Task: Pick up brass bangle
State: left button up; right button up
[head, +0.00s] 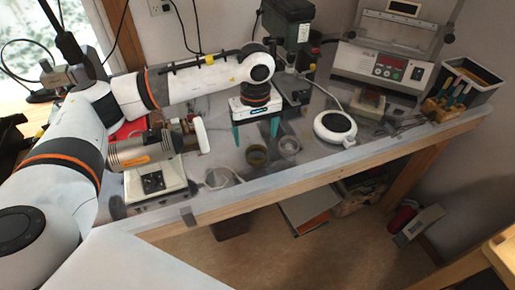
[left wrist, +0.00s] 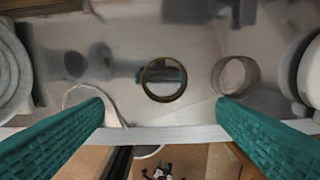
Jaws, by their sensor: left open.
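The brass bangle (head: 257,164) lies flat on the grey bench top near its front edge. In the left wrist view the brass bangle (left wrist: 164,99) shows as a dark gold ring near the middle, between and beyond the fingertips. My left gripper (head: 256,133) points down above the bench, its two teal fingers spread and empty. In the left wrist view the gripper (left wrist: 158,105) has a wide gap between its fingers. The bangle is apart from both fingers. My right gripper is not in view.
A pale clear ring (head: 289,153) lies right of the bangle, and another (head: 220,186) lies to its left. A round white device (head: 335,128) stands further right. A drill-like machine (head: 287,25) stands behind. The bench's front edge (left wrist: 200,135) is close.

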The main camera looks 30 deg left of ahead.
aim_at(256, 155)
pick_arm(q)
jog(key=shift+w+f, duration=0.15)
jog(key=shift+f, duration=0.8)
jog(key=f+p, duration=0.1)
jog(key=f, duration=0.1)
jog(key=f+p, duration=0.1)
jog(key=f, duration=0.1)
jog(key=shift+w+a+f, duration=0.1)
jog(key=shift+w+a, duration=0.05)
jog(key=shift+w, duration=0.25)
jog(key=shift+f, duration=0.6)
jog(key=shift+w, duration=0.1)
jog(key=shift+c, duration=0.9)
jog(key=c, duration=0.6)
jog(key=shift+c, duration=1.4)
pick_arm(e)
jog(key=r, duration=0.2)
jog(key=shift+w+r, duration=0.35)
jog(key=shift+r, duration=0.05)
